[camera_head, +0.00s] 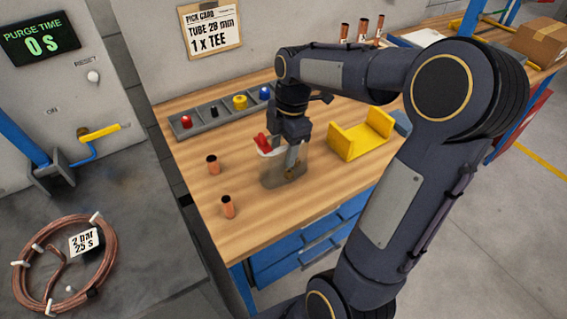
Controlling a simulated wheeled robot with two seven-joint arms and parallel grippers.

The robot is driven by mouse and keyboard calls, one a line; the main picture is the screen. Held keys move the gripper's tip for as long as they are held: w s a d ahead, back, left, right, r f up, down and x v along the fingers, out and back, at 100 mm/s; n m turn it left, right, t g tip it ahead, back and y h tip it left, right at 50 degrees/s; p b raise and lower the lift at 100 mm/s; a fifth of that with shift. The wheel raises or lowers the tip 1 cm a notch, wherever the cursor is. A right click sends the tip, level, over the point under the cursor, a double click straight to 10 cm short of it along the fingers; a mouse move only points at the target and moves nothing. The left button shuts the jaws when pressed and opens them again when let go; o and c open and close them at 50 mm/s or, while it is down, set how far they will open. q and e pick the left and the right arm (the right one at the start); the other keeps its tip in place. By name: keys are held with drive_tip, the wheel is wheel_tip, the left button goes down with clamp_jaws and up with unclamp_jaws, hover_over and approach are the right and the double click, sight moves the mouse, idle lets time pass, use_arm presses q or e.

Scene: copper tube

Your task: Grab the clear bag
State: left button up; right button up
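The clear bag (271,175) stands on the wooden workbench, with a small copper-coloured piece showing through its lower right part. A red piece (263,144) shows at its upper left; I cannot tell whether it is a clip or cap. My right gripper (291,158) points down at the top of the bag, its fingers overlapping the bag's upper right edge. The view is too small to show whether the fingers are closed on it. My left gripper is not in view.
Two short copper tubes (228,207) stand left of the bag on the workbench (215,238). A grey tray (211,117) with coloured parts lies behind. A yellow cradle (361,136) stands to the right. A copper coil (28,270) lies on the dark surface at left.

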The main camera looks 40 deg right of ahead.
drive_tip(key=c, duration=0.5)
drive_tip(key=shift+r, duration=0.1)
drive_tip(key=shift+c, duration=0.2)
